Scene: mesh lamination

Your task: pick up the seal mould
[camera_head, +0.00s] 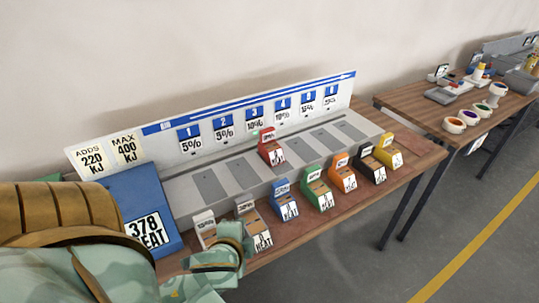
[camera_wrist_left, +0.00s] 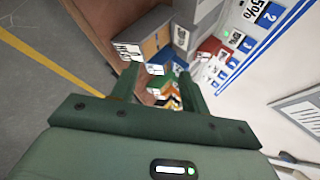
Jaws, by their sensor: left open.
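No block in view is readable as the seal mould, so I cannot tell which thing it is. The nearest candidates are a small grey block (camera_head: 246,207) with a brown face and a white label, and a white block (camera_head: 204,227) beside it on the front of the table. My left gripper (camera_head: 228,252) is low in front of these two, its fingertips not clear in the head view. In the left wrist view the two dark green fingers (camera_wrist_left: 158,72) stand apart with nothing held, and a grey and brown block (camera_wrist_left: 152,32) shows beyond them. My right gripper is not in view.
Blue (camera_head: 283,198), green (camera_head: 316,187), orange (camera_head: 341,172), black (camera_head: 371,165) and yellow (camera_head: 388,150) blocks line the table front. A red block (camera_head: 270,150) stands on the grey slotted panel (camera_head: 240,172). A blue box (camera_head: 140,205) stands left. Another table (camera_head: 415,103) is at right.

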